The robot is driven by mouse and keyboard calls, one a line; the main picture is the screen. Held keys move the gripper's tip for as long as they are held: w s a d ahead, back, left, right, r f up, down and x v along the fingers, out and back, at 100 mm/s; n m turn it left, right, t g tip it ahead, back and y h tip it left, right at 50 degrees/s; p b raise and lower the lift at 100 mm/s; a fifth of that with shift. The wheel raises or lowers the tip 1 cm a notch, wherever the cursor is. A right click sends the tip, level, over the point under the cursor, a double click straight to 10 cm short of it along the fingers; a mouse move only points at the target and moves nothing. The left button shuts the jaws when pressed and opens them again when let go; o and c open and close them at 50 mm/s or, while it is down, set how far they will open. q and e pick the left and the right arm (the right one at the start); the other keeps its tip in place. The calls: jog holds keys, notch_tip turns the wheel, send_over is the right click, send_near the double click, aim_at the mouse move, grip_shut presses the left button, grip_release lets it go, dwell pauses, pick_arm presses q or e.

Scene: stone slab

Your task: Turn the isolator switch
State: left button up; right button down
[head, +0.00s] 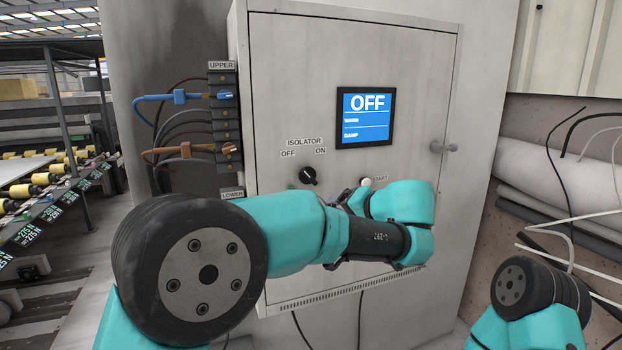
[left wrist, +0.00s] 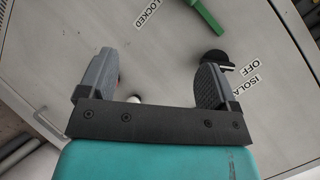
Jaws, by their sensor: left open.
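The isolator switch (head: 308,175) is a round black knob on the grey cabinet door, under the ISOLATOR, OFF and ON labels. Its white mark points toward OFF. In the left wrist view the knob (left wrist: 217,58) shows beside the tip of the right-hand finger, outside the gap; contact cannot be told. My left gripper (head: 350,193) is to the right of the knob in the head view, partly hidden by its own wrist. In the left wrist view the gripper (left wrist: 158,66) is open, with nothing between its fingertips. My right gripper is out of view.
A screen (head: 366,117) reads OFF. A white START button (head: 366,182) lies close to my left gripper. A green handle (left wrist: 207,18) and a LOCKED label show in the left wrist view.

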aim_at(312, 176)
pick_arm(q)
jog(key=s+d+r+n+t+y, duration=0.1)
jog(key=s+d+r+n+y, duration=0.1)
jog(key=r, duration=0.8)
jog(key=shift+s+d+r+t, duration=0.2)
jog(key=shift+s+r+t, duration=0.15)
jog(key=shift+s, duration=0.55)
jog(key=shift+w+a+f, duration=0.1)
jog(key=x, duration=1.7)
jog(key=shift+w, duration=0.15)
jog(key=shift+c, duration=0.4)
jog(key=c, duration=0.8)
jog(key=shift+c, duration=0.2)
